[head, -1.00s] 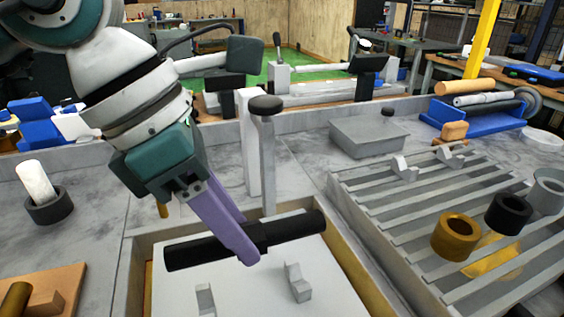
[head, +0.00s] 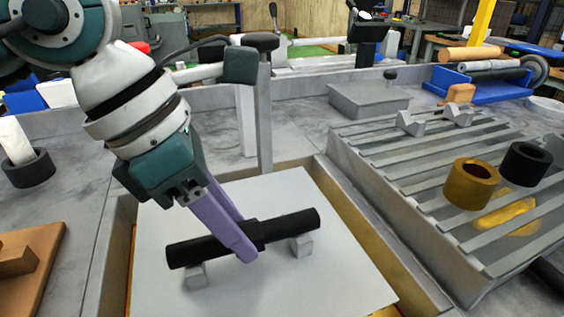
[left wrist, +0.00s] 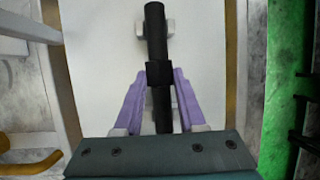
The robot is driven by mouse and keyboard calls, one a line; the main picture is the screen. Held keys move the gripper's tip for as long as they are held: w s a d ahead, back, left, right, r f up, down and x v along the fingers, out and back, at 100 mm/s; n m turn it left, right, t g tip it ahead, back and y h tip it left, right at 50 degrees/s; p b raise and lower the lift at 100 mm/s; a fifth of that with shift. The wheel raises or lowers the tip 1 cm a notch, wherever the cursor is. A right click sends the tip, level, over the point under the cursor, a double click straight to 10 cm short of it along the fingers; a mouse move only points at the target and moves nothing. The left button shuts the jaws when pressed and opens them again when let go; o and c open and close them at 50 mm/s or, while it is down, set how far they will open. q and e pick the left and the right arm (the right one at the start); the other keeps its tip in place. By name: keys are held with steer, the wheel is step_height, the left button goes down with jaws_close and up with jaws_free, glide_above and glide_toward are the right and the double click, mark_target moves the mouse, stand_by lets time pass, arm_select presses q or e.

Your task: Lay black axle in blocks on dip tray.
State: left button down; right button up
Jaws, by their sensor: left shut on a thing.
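The black axle (head: 196,249) lies level over two small grey blocks, the left block (head: 195,276) and the right block (head: 302,245), on the pale dip tray (head: 335,270). It looks seated in them, but the exact contact is hard to tell. My left gripper (head: 247,246) is shut on the thicker middle of the axle, its purple fingers on both sides. The left wrist view shows the axle (left wrist: 155,35) pointing away from the gripper (left wrist: 159,95), with one block (left wrist: 140,29) beneath its far end. My right gripper is not in view.
A slatted grey rack (head: 400,170) with a brass ring (head: 470,183) and a black ring (head: 525,164) stands to the right. A post with a black knob (head: 262,42) rises behind the tray. A black cup (head: 28,168) stands at the left.

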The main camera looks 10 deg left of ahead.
arm_select(q)
steer(key=shift+r, duration=0.1)
steer(key=c, duration=0.6)
jaws_free()
steer(key=shift+w, duration=0.1)
steer(key=shift+c, duration=0.2)
steer(key=shift+o, duration=1.2)
steer(key=v, duration=1)
